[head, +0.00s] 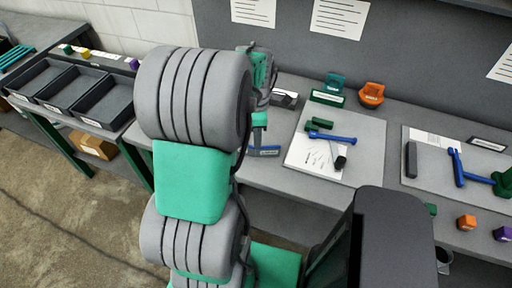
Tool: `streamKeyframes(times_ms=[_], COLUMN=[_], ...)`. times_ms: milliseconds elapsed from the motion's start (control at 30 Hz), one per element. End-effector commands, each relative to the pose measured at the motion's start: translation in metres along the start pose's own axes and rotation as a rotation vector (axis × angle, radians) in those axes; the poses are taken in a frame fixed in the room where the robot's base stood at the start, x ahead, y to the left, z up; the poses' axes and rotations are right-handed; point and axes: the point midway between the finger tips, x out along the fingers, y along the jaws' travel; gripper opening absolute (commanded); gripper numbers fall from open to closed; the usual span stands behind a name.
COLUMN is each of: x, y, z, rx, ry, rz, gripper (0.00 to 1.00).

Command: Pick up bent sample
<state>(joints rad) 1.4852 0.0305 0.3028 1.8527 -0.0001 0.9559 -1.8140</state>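I cannot tell for certain which piece is the bent sample. A blue piece with a dark end (332,137) lies on a white sheet on the bench, near green pieces (320,124). Another blue piece (456,167) stands on the grey board at the right. A small blue piece (264,151) shows on the bench just below my wrist. My gripper (259,120) is at the bench, largely hidden behind my own grey and green arm. Its fingers are too small and covered to read, and any contact with the small blue piece is unclear.
Dark open trays (75,88) stand on the left bench, with a cardboard box (97,147) beneath. Green (334,83) and orange (371,93) pieces stand at the back of the bench. Small coloured blocks (466,222) line its front right. The left floor is clear.

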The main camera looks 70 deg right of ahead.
Motion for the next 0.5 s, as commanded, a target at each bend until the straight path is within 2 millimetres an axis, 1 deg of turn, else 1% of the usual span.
streamKeyframes(times_ms=[33,233,400,500], x=[0.007,0.034,0.065,0.072], y=[-0.001,-0.004,-0.004,-0.004], z=[0.0,0.001,0.002,0.002], rx=[-0.002,-0.001,-0.002,-0.002], ry=[0.002,0.002,0.001,0.0], rz=[-0.006,-0.006,-0.004,-0.002], gripper=[0.34,0.34,0.34,0.34])
